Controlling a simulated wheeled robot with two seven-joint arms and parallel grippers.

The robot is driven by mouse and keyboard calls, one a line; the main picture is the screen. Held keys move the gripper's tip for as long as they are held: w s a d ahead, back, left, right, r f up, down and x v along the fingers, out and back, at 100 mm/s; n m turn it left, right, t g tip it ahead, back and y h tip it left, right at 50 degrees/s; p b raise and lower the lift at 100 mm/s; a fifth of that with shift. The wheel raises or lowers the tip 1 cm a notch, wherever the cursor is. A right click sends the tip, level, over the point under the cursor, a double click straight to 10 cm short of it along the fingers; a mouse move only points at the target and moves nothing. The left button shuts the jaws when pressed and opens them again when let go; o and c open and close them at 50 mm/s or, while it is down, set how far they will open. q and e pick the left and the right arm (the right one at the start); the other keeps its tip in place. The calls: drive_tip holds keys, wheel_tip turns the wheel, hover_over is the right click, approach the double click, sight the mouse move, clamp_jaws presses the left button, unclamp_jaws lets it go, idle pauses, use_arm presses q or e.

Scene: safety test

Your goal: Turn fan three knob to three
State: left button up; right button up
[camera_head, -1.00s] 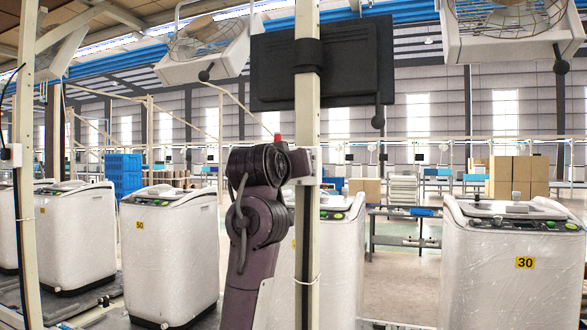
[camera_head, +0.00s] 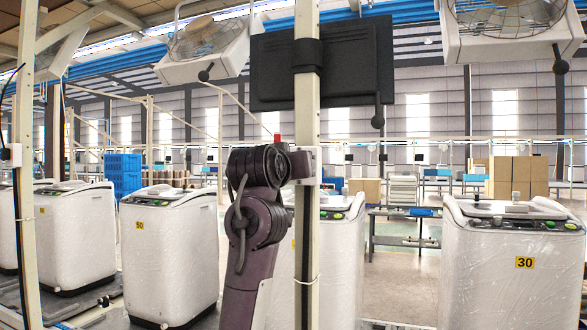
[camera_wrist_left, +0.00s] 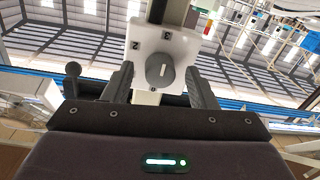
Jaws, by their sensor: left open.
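In the left wrist view, a round grey knob (camera_wrist_left: 160,70) with a short white line sits on a white switch plate (camera_wrist_left: 178,50). The plate carries the marks 2, 3 and 0. The 3 is above the knob and the 2 is at its upper left. The fingers of my left gripper (camera_wrist_left: 159,72) are open, one on each side of the knob. I cannot tell whether they touch it. My right gripper is not in view.
A pale upright pole (camera_head: 307,200) stands directly in front, with a black screen (camera_head: 345,70) on it. Fans hang above, one at the centre left (camera_head: 202,45) and one at the right (camera_head: 508,25). Washing machines stand below, including one marked 30 (camera_head: 500,280) and one marked 50 (camera_head: 170,270).

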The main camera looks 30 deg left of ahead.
use_arm(q)
drive_tip(key=shift+s, duration=0.1)
drive_tip(key=b+v, duration=0.3)
drive_tip(key=v, duration=0.4)
drive_tip(key=shift+s, duration=0.3)
drive_tip(key=shift+d, duration=0.15)
